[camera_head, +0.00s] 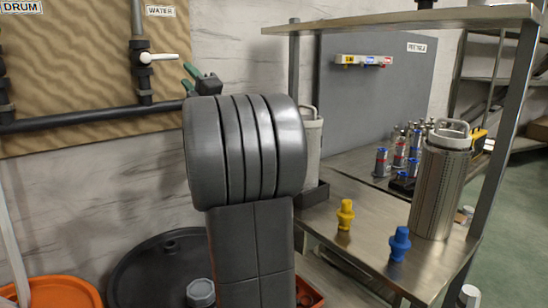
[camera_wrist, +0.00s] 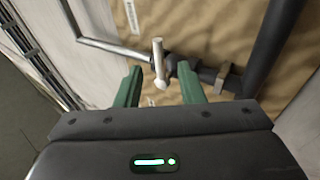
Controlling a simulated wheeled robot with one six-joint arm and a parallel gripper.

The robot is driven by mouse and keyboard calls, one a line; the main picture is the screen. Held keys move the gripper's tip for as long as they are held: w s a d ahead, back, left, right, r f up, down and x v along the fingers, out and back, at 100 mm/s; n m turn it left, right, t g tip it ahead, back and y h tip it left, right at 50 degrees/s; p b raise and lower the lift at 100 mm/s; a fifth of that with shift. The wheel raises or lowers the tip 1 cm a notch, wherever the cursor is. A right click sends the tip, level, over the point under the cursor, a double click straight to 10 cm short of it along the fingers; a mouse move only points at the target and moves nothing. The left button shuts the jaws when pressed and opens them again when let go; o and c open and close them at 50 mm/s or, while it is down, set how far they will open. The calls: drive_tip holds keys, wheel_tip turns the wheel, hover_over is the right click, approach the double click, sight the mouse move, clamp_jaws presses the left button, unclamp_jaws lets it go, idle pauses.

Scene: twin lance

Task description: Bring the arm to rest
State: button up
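My gripper (camera_wrist: 165,88) shows in the wrist view with its two green fingers spread apart and nothing between them. Beyond the fingers is a white-handled valve (camera_wrist: 160,65) on a dark pipe; it looks apart from the fingers, though the distance is hard to judge. In the head view my gripper (camera_head: 193,78) shows small behind my dark arm, which fills the middle of the picture and hides part of the bench and wall.
A steel bench (camera_head: 375,225) at right carries a yellow fitting (camera_head: 345,214), a blue fitting (camera_head: 399,243), a perforated metal canister (camera_head: 440,190) and several small metal fittings (camera_head: 400,150). A black drum (camera_head: 140,265) and an orange drum (camera_head: 60,290) stand at lower left. Dark pipe (camera_head: 85,120) runs along the wall.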

sight(175, 58)
drive_tip(key=p+x, duration=0.1)
drive_tip(key=x, duration=0.4)
drive_tip(key=p+x, duration=0.1)
drive_tip(key=x, duration=0.4)
drive_tip(key=shift+s+d+r, duration=0.1)
drive_tip(key=shift+r, duration=0.2)
drive_tip(key=shift+d+r+n+g+y+p, duration=0.15)
drive_tip(key=shift+n+g+y+p, duration=0.1)
drive_tip(key=shift+n+g+p, duration=0.25)
drive_tip(key=shift+a+r+n+g+y+p, duration=0.15)
drive_tip(key=shift+n+g+y+p, duration=0.1)
drive_tip(key=shift+n, duration=0.35)
drive_tip(key=shift+s+n+g+p, duration=0.1)
drive_tip(key=shift+n+g+p, duration=0.25)
drive_tip(key=shift+n+p, duration=0.2)
drive_tip(key=shift+y, duration=0.3)
